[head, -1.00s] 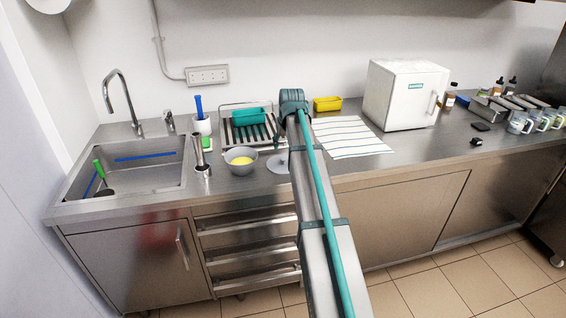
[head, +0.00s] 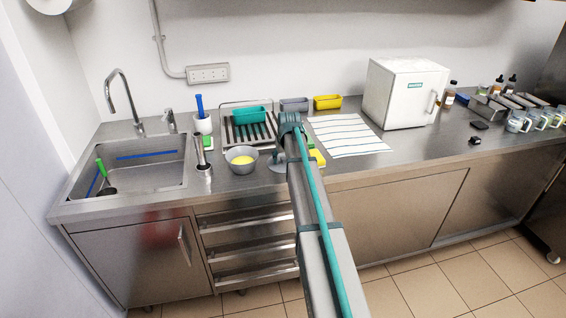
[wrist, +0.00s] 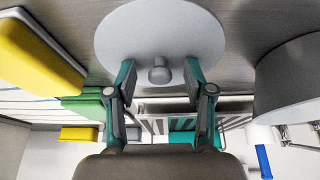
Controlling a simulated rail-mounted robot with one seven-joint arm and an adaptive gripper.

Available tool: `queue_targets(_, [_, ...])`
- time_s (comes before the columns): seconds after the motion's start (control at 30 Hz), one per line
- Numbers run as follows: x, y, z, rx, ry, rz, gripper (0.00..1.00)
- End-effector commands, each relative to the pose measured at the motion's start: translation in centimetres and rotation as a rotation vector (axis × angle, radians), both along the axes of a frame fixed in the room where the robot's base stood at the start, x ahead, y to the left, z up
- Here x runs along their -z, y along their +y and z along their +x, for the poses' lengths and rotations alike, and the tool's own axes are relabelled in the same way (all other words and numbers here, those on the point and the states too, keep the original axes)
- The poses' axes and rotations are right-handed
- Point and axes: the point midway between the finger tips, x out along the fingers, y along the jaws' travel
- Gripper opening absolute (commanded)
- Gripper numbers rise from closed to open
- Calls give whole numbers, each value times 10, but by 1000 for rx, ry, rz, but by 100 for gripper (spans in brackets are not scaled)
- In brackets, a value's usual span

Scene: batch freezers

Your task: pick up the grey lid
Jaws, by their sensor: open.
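The grey lid (wrist: 160,28) is a round flat disc with a small knob (wrist: 159,74) in its middle, seen large in the wrist view. My gripper (wrist: 159,71) is open, with one finger on each side of the knob and a gap to it on both sides. I cannot tell whether the fingertips touch the disc.
The bowl's dark side (wrist: 290,75) is close to the lid. Behind are a rack with a teal bin (head: 250,115), a grey bin (head: 295,104), a yellow bin (head: 327,102) and a striped cloth (head: 350,137).

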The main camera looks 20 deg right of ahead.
Motion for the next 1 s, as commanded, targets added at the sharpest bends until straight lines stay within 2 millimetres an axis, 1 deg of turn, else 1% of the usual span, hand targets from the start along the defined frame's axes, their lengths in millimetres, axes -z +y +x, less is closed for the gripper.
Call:
queue_targets(0.13, [0, 0, 0, 0, 0, 0, 53])
queue_targets(0.37, [0, 0, 0, 0, 0, 0, 15])
queue_targets(0.4, [0, 0, 0, 0, 0, 0, 8])
queue_targets(0.43, [0, 0, 0, 0, 0, 0, 3])
queue_targets(0.47, [0, 0, 0, 0, 0, 0, 0])
queue_targets(0.77, [-1, 0, 0, 0, 0, 0, 0])
queue_targets(0.87, [-3, 0, 0, 0, 0, 0, 0])
queue_targets(1.0, [-12, 0, 0, 0, 0, 0, 0])
